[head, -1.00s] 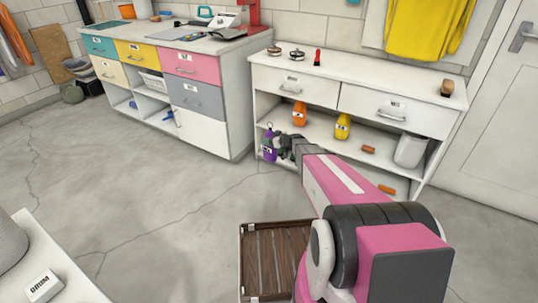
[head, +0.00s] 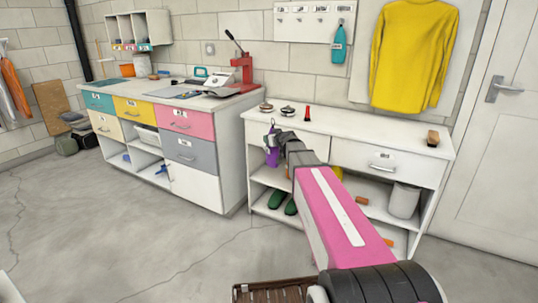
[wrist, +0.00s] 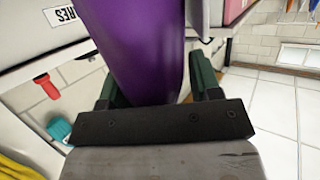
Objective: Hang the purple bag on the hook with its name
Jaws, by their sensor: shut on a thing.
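The purple bag (head: 272,148) is in my gripper (head: 283,142), held up in front of the left end of the white cabinet, near the height of its top. A dark loop stands out above the bag. In the wrist view the bag (wrist: 140,45) fills the space between the two dark green fingers, and my gripper (wrist: 155,95) is shut on it. A white hook board (head: 315,22) with small name labels is on the wall above the cabinet. A teal bag (head: 338,44) hangs at its right end. The labels are too small to read.
The white cabinet (head: 425,148) has small items on top, including a red one (head: 307,113) and a brown block (head: 432,138). A yellow sweater (head: 411,55) hangs right of the board. A red press (head: 243,72) stands on the left bench. Floor is clear at left.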

